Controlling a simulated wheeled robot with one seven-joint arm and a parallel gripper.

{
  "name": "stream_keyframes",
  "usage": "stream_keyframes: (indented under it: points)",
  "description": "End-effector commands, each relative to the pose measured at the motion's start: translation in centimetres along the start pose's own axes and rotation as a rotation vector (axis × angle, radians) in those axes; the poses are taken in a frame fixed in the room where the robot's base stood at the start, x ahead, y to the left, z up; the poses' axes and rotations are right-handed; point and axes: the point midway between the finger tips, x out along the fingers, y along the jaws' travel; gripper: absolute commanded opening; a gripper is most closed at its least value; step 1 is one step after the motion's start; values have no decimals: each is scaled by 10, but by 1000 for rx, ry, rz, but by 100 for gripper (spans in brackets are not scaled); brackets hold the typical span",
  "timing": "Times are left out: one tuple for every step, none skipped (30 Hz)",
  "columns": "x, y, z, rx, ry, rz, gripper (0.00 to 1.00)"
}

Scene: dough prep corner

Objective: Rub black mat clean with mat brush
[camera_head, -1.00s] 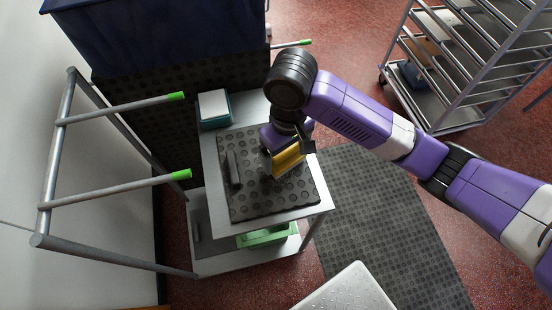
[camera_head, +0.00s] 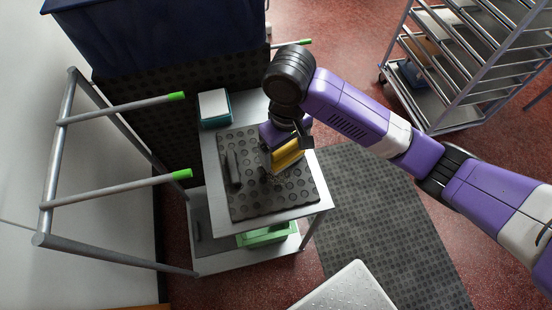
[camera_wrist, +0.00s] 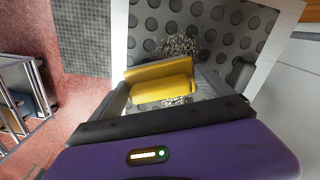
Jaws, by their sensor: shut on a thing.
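The black mat (camera_head: 262,202), with raised round studs, lies flat on top of a small grey table. My gripper (camera_head: 285,147) is over the mat's right half, shut on the yellow mat brush (camera_head: 287,158). In the wrist view the brush (camera_wrist: 160,82) sits crosswise between the fingers. A patch of pale speckled dirt (camera_wrist: 177,46) lies on the mat beyond the brush, and more specks (camera_wrist: 177,101) show on the near side. The brush's underside is hidden, so I cannot tell whether it touches the mat.
A dark upright block (camera_head: 232,168) stands on the mat's left part. A teal box with a white top (camera_head: 214,107) sits at the table's back left. A green bin (camera_head: 265,236) is on the lower shelf. Green-tipped metal bars (camera_head: 120,108) reach in from the left. A tray rack (camera_head: 465,70) stands right.

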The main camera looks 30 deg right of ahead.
Motion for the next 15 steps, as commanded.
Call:
stream_keyframes:
  points:
    - [0, -3, 5, -2, -3, -2, 42]
    - [0, -4, 7, -1, -2, -2, 42]
    - [0, -5, 10, 0, -3, -2, 42]
    - [0, -6, 12, 0, -2, -3, 42]
    - [0, -7, 15, -1, -2, -4, 42]
    - [-1, -8, 18, -1, -2, -3, 42]
    - [-2, -8, 20, 0, -2, -2, 42]
    - [-2, -9, 22, 1, -2, -1, 42]
    - [-2, -10, 25, 0, -2, -1, 42]
    - [-2, -12, 28, 0, -2, -1, 42]
    - [-2, -12, 30, 1, -2, -1, 42]
    - [-2, -13, 32, 1, -3, -1, 42]
    - [-2, -14, 34, 0, -3, -1, 42]
    - [-2, -15, 35, 0, -2, -1, 42]
    - [-2, -15, 37, 0, -1, -1, 42]
